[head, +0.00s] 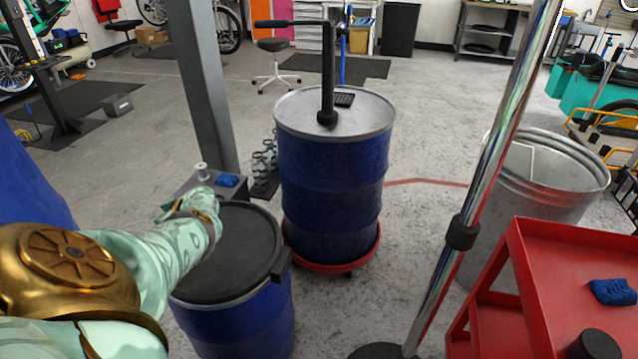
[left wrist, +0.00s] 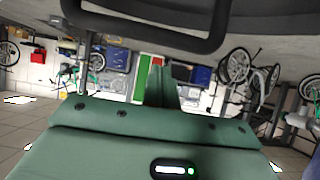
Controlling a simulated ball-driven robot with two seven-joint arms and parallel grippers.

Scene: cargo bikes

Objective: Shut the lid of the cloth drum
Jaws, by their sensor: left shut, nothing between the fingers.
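The cloth drum appears to be the blue drum (head: 245,318) at the front left, with a flat black lid (head: 240,250). The lid lies across the drum top and looks level. A black tab (head: 282,264) sticks out at its right edge. My left gripper (head: 178,206) is over the lid's far left edge, shut and empty. My pale green arm hides the lid's left part, and I cannot tell whether the gripper touches it. In the left wrist view, the shut fingers (left wrist: 163,85) point toward the room, with a dark surface and black bar (left wrist: 150,38) close by. My right gripper is out of view.
A tall blue drum (head: 330,185) with a grey top and a pump stands behind on a red dolly. A grey post (head: 205,90) rises behind the lid. A chrome pole (head: 485,170), red cart (head: 570,265) and metal bin (head: 550,180) stand right.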

